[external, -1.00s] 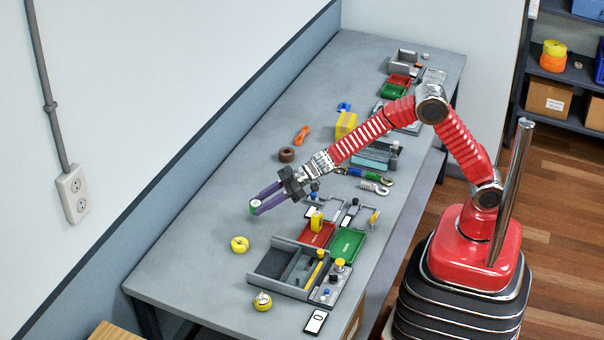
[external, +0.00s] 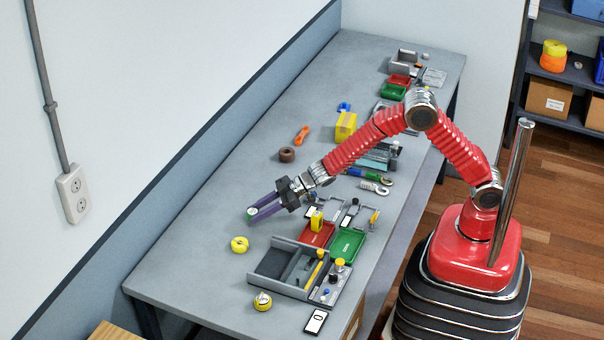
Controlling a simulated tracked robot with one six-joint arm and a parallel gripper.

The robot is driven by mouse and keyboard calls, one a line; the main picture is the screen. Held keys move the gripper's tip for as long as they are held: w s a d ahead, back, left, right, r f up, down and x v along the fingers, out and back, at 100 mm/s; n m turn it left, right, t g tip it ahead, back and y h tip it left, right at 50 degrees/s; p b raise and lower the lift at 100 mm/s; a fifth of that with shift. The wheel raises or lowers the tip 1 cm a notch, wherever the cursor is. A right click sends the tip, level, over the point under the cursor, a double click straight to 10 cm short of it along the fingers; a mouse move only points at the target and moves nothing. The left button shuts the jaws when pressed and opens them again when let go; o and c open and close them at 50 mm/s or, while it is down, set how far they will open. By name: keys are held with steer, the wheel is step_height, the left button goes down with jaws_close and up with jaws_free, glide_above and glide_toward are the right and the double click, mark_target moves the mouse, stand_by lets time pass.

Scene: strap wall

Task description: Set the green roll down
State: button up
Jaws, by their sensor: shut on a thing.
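My gripper (external: 254,214) has long purple fingers and is shut on the green roll (external: 252,212). Only a small part of the roll shows between the fingertips, with a pale centre and a green edge. It is over or on the grey bench top (external: 190,246); I cannot tell whether it touches the surface. A yellow roll (external: 239,245) lies on the bench just in front of the fingertips, apart from them.
A grey divided tray (external: 273,240) stands right of the yellow roll. A red tray (external: 317,234) and a green tray (external: 347,243) lie beyond it. A brown roll (external: 287,155) and an orange tool (external: 301,135) lie farther back. The bench's left side is clear.

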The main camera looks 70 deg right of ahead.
mark_target(259, 227)
steer(key=shift+f, duration=0.15)
steer(key=shift+f, duration=1.9)
jaws_close()
steer(key=o, duration=1.3)
jaws_free()
steer(key=shift+v, duration=6.05)
